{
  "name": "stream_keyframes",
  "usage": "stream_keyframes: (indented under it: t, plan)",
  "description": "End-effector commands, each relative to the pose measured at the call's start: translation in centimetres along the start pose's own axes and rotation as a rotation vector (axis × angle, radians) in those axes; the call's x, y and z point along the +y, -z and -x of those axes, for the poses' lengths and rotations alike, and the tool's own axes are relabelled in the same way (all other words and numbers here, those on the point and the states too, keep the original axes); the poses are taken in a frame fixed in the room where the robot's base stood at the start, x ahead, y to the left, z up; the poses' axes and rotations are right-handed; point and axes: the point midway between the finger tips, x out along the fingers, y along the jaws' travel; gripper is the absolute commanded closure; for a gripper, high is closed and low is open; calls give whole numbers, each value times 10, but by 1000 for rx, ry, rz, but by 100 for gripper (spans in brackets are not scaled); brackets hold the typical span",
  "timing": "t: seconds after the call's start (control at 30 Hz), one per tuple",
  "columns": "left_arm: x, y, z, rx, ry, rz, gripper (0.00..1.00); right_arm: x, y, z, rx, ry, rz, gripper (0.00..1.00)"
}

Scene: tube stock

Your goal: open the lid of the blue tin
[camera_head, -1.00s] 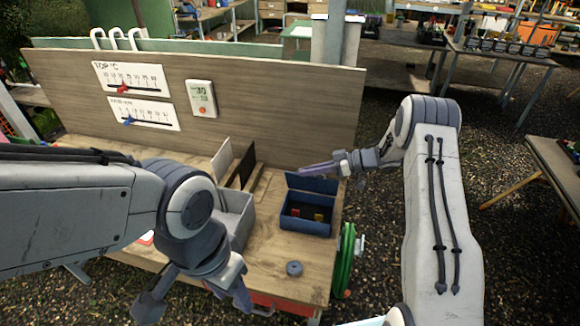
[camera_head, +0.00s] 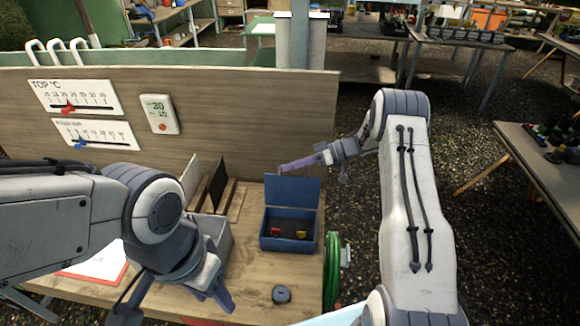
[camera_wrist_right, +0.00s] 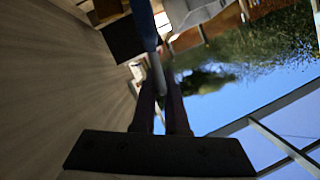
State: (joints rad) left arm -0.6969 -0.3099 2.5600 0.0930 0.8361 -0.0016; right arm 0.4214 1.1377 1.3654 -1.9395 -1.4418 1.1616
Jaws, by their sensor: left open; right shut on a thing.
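The blue tin (camera_head: 288,243) stands on the wooden bench, with a red and a yellow item inside. Its lid (camera_head: 292,190) is raised, standing about upright along the back edge. My right gripper (camera_head: 297,164) is at the top edge of the lid, shut on it. In the right wrist view the two dark fingers (camera_wrist_right: 161,108) close around a narrow blue and grey strip, which looks like the lid edge-on. My left gripper (camera_head: 168,304) is open and empty over the front of the bench, left of the tin.
A grey box (camera_head: 217,238) stands left of the tin, with a dark panel (camera_head: 217,186) behind it. A dark round puck (camera_head: 281,294) lies in front of the tin. A green hose reel (camera_head: 332,270) hangs at the right edge. A wooden backboard (camera_head: 250,115) rises behind.

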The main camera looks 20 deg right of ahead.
Motion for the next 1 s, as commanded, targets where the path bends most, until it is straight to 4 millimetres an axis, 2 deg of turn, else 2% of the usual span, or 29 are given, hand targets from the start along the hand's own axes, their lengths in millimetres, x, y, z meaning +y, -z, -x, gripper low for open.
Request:
stream_keyframes:
  t: [0.3,0.4,0.77,0.87,1.0]
  plan:
    - [0,0,0,0,0,0,50,0,-4,-5,-10,4,-2,100]
    - [0,0,0,0,0,0,50,0,-3,-5,-11,5,-2,60]
    - [0,0,-2,0,0,0,50,1,-2,0,-4,1,0,60]
    - [-1,0,-8,0,0,1,50,2,-3,10,-2,-1,1,60]
    - [-2,-1,-22,0,0,3,50,4,-5,36,-2,-4,2,60]
